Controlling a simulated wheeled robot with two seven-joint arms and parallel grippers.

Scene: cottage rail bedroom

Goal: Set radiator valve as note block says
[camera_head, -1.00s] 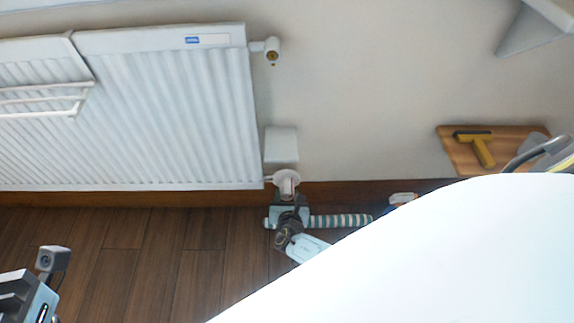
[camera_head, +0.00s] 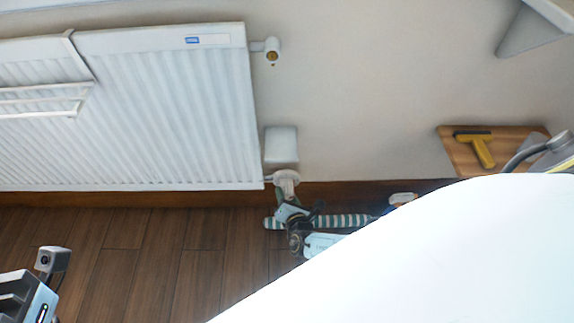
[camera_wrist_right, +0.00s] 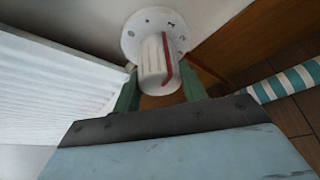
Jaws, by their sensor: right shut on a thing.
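The radiator valve is low at the radiator's right corner, with a round white dial plate (camera_head: 287,177). I cannot make out a note block.
The white radiator (camera_head: 170,110) fills the left wall, with a rail (camera_head: 40,100) on it. A white box (camera_head: 281,145) is just above the valve. A striped roll (camera_head: 345,221) lies along the skirting. A wooden board (camera_head: 462,153) holds a yellow tool (camera_head: 481,150). The floor at left is clear.

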